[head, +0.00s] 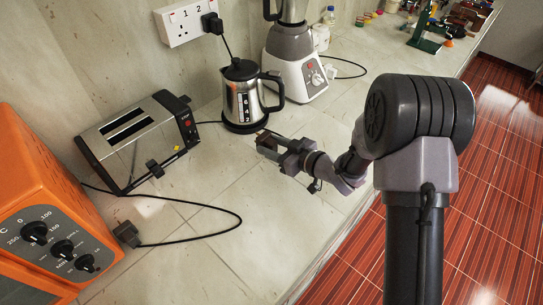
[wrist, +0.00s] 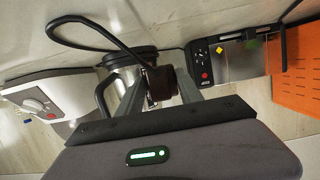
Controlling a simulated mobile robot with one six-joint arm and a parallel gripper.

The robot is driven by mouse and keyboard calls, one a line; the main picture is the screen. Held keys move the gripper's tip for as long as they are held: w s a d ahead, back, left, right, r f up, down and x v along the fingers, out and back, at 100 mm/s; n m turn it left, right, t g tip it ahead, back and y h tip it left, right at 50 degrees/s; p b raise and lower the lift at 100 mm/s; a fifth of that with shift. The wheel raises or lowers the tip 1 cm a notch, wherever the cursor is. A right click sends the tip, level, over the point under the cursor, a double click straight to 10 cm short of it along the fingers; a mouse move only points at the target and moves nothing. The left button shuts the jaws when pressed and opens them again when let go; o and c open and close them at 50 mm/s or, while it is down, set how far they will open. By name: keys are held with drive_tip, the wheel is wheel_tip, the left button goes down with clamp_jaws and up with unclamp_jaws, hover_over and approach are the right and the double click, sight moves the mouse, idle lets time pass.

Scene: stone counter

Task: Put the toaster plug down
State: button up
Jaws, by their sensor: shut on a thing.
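My gripper (head: 270,146) is over the counter, in front of the kettle. It is shut on a dark plug, the toaster plug (wrist: 162,82), held between the two fingers in the wrist view. A black cord loops up and to the left from it there. Whether the plug touches the counter I cannot tell. The silver toaster (head: 140,143) stands against the wall to the left of my gripper, and shows at the upper right of the wrist view (wrist: 235,60).
The steel kettle (head: 243,98) stands behind my gripper, with a blender (head: 297,72) right of it. A white wall socket (head: 183,24) holds one black plug. Another black plug (head: 127,233) lies near the orange oven (head: 45,200). The front counter (head: 215,265) is mostly clear.

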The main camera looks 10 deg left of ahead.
sight(272, 165)
wheel_tip(272, 165, down, 4)
drive_tip(key=shift+r+b, duration=0.1)
drive_tip(key=shift+b, duration=0.85)
drive_tip(key=shift+r, duration=0.15)
drive_tip(key=shift+s+f+b, duration=0.1)
drive_tip(key=shift+f+b, duration=0.4)
drive_tip(key=shift+f, duration=0.05)
drive_tip(key=o, duration=1.3)
drive_tip(key=shift+o, duration=0.6)
drive_tip(key=shift+s+f, duration=0.1)
